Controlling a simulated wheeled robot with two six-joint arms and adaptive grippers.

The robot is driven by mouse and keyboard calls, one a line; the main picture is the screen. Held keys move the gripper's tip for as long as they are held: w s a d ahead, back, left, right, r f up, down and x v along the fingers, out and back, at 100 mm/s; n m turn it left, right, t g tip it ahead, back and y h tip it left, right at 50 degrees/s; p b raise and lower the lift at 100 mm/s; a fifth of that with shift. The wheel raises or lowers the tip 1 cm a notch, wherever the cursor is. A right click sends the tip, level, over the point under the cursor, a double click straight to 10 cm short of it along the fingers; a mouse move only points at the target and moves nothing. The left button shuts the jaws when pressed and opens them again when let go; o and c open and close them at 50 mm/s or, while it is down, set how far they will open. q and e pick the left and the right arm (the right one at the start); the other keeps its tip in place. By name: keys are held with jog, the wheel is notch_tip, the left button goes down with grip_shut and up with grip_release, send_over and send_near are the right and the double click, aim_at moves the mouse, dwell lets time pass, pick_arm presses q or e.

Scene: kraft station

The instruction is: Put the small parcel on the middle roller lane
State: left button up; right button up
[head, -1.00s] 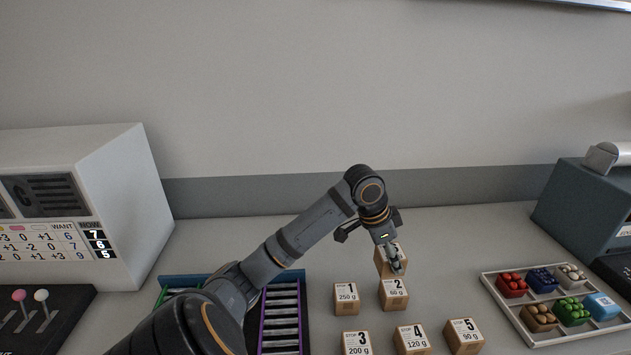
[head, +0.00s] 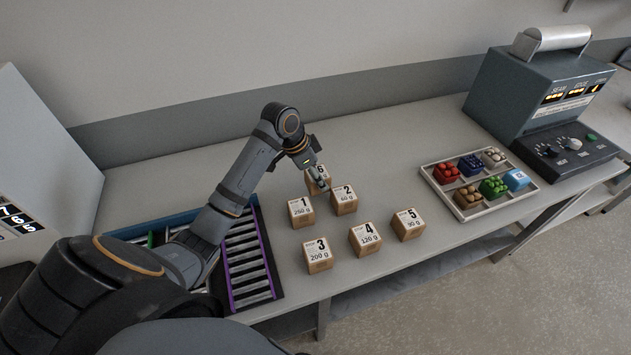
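Several small cardboard parcels with white numbered labels stand on the grey counter. Parcel 6 (head: 313,187) is at the back, parcel 2 (head: 345,203) in front of it, parcel 1 (head: 300,213) to the left. Parcel 3 (head: 318,257), parcel 4 (head: 365,240) and parcel 5 (head: 408,225) form the front row. They look alike in size. My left gripper (head: 319,179) reaches down at parcel 6 and partly covers it; its finger opening is unclear. The roller rack has a purple-edged right lane (head: 247,262); my arm largely hides the other lanes. My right gripper is out of view.
A white tray (head: 478,213) of coloured goods stands right of the parcels. A dark machine (head: 540,95) with displays and knobs is at the back right. A pale cabinet (head: 40,150) stands left. The counter's front edge runs just beyond parcels 3 to 5.

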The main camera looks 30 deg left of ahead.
pick_arm(q)
notch_tip(320, 180, down, 3)
jog(key=shift+r, duration=0.15)
jog(key=shift+f, duration=0.3)
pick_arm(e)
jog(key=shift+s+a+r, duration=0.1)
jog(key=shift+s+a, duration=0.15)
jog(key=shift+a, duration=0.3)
pick_arm(q)
jog(key=shift+f, duration=0.1)
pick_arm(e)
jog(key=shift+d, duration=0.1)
pick_arm(q)
jog(key=o, duration=1.3)
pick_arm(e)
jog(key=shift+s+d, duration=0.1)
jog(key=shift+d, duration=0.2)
